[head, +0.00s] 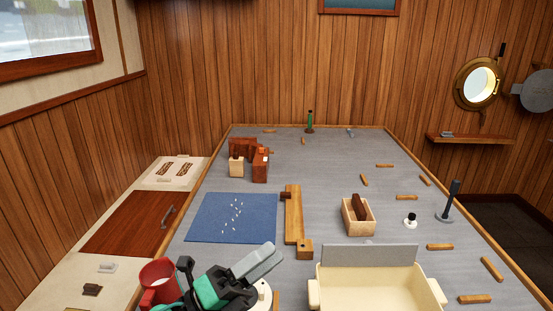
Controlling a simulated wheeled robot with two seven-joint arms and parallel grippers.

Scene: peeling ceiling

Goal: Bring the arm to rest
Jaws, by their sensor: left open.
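My left gripper (262,259) is low in the head view, just left of centre, above the near part of the grey tabletop (340,152). Its jaws are open and I see nothing between them. Its green and black body overlaps a round white item (263,294) and sits right beside a red mug (158,281). Whether it touches either one I cannot tell. My right gripper is not in view.
A cream bin (376,291) with a grey back panel stands at the near right. A blue mat (232,218) with small pale bits, a wooden bar (294,215) and a wooden box (358,218) lie beyond. Several wooden sticks are scattered at right. The table's far middle is mostly clear.

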